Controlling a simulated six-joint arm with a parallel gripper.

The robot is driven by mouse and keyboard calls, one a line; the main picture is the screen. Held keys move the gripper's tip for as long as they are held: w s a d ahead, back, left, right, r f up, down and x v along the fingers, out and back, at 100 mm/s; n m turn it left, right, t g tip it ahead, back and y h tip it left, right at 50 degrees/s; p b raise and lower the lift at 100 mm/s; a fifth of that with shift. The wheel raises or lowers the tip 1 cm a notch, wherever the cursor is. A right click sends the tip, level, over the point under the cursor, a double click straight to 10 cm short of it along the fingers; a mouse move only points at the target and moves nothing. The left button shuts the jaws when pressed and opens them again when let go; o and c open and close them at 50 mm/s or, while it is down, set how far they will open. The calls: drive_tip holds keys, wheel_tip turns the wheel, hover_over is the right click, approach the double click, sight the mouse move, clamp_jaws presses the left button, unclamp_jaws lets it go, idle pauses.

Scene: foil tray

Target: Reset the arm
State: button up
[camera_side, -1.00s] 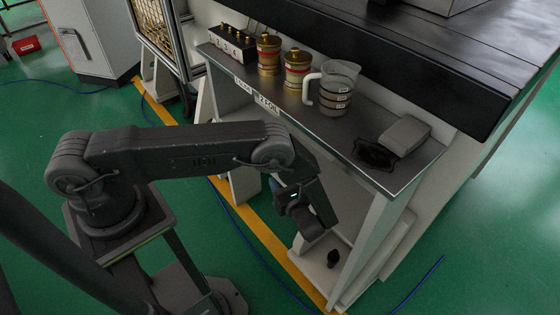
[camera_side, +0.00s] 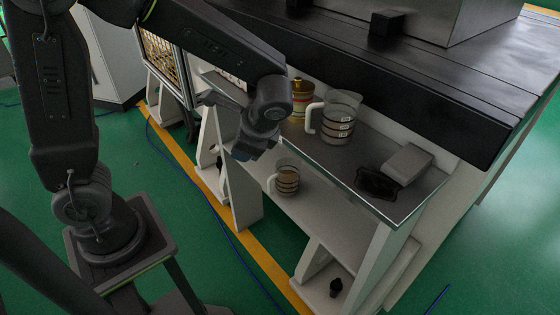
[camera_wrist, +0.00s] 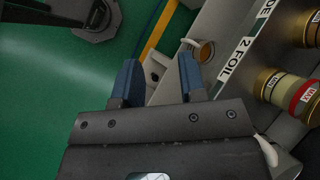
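My gripper (camera_side: 243,150) hangs in front of the bench's front edge, left of a small mug (camera_side: 288,181) on the lower shelf. In the wrist view its two blue fingers (camera_wrist: 160,80) are apart with nothing held between them. The floor and part of the lower shelf show past the fingers. My arm is raised, its upper part upright at the left and its forearm reaching right. The forearm and wrist hide part of the upper shelf in the side view.
A clear jug (camera_side: 338,120) with a white handle and a gold can (camera_side: 301,92) stand on the upper shelf (camera_side: 345,160). A grey block (camera_side: 408,160) and a dark tray (camera_side: 377,183) lie at its right. A "2 FOIL" label (camera_wrist: 236,60) marks the edge.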

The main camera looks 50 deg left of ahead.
drive_tip(key=s+d+r+n+t+h, duration=0.2)
drive_tip(key=s+r+n+t+h, duration=0.4)
drive_tip(key=s+r+n, duration=0.3)
drive_tip(key=shift+v, duration=1.05)
